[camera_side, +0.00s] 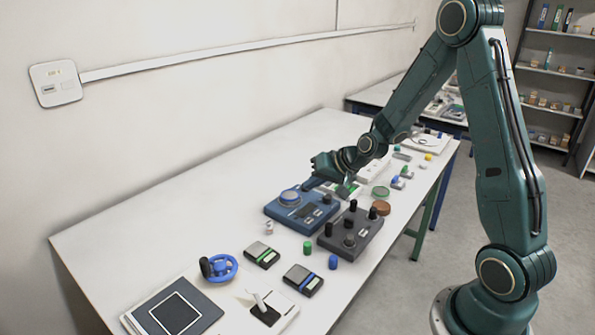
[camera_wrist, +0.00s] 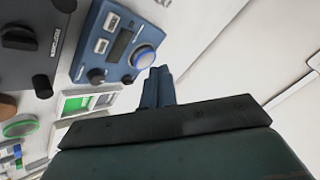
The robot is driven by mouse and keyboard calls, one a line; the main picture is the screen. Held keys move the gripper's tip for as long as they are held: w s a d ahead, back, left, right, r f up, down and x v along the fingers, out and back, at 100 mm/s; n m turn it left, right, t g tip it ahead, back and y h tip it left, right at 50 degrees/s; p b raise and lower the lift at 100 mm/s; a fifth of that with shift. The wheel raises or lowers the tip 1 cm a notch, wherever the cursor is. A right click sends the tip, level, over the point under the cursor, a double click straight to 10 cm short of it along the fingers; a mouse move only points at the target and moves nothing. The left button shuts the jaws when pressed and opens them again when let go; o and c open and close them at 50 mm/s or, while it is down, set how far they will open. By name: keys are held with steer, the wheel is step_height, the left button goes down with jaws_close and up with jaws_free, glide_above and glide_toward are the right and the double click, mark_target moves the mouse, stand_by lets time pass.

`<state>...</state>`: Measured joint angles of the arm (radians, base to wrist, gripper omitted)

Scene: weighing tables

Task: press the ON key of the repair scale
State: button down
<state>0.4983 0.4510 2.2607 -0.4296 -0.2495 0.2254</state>
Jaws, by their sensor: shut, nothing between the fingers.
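A blue device (camera_side: 275,210) stands on the white table, apparently the repair scale. It carries a round pale piece with a blue ring (camera_side: 290,196), a dark display and a small knob. In the wrist view the blue device (camera_wrist: 108,66) also shows two pale rectangular keys (camera_wrist: 106,34); their lettering is too small to read. My gripper (camera_side: 308,184) is shut and empty, low over the device's far edge. In the wrist view my gripper (camera_wrist: 160,71) has its fingertips just beside the ringed round piece. I cannot tell whether they touch the device.
A dark grey box with black knobs (camera_side: 362,238) stands close beside the blue device. Small green and blue pieces, two flat meters (camera_side: 262,254) and a blue handwheel (camera_side: 220,268) lie nearer. The table's wall side is clear.

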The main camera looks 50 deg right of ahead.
steer(key=shift+f, duration=0.25)
stand_by(0.3)
steer(key=shift+f, duration=4.2)
steer(key=shift+f, duration=0.8)
steer(key=shift+r, duration=0.8)
stand_by(0.3)
steer(key=shift+r, duration=2.5)
